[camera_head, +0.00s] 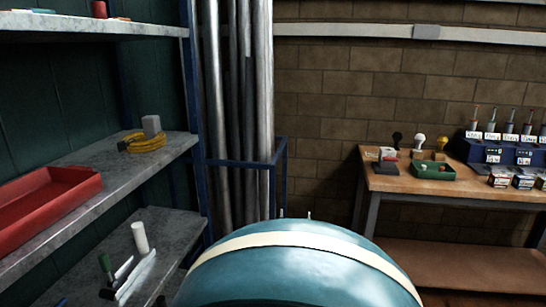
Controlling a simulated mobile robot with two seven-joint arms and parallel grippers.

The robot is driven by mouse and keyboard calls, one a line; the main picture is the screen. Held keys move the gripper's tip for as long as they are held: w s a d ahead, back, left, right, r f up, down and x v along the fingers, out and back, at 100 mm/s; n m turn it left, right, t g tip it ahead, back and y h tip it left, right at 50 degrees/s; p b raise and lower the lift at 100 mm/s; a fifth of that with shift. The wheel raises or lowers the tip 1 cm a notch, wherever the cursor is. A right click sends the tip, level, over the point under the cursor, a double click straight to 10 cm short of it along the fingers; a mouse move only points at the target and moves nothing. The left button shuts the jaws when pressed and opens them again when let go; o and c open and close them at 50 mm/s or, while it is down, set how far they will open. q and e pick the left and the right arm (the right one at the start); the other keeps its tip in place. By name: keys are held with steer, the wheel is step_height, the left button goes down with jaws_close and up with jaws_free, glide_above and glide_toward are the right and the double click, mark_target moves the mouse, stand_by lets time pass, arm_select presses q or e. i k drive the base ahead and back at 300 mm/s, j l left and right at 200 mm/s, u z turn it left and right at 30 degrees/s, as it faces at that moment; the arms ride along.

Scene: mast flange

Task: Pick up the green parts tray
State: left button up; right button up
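The green parts tray (433,175) sits on the wooden bench top (395,182) at the right, near the bench's left part. It is small and shallow, and a few small reddish and pale items lie in it. Neither of my grippers shows in the head view, so nothing can be seen of whether they are open or shut.
A large teal rounded body with a cream band (300,270) fills the lower middle. Grey shelves (150,165) at the left hold a red tray (45,205). Upright pipes (245,110) stand in a blue rack. Stamps (419,142) and a blue holder (500,152) surround the green tray.

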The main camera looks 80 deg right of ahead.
mark_target(432, 173)
steer(key=l+z, duration=0.1)
steer(key=z, duration=3.6)
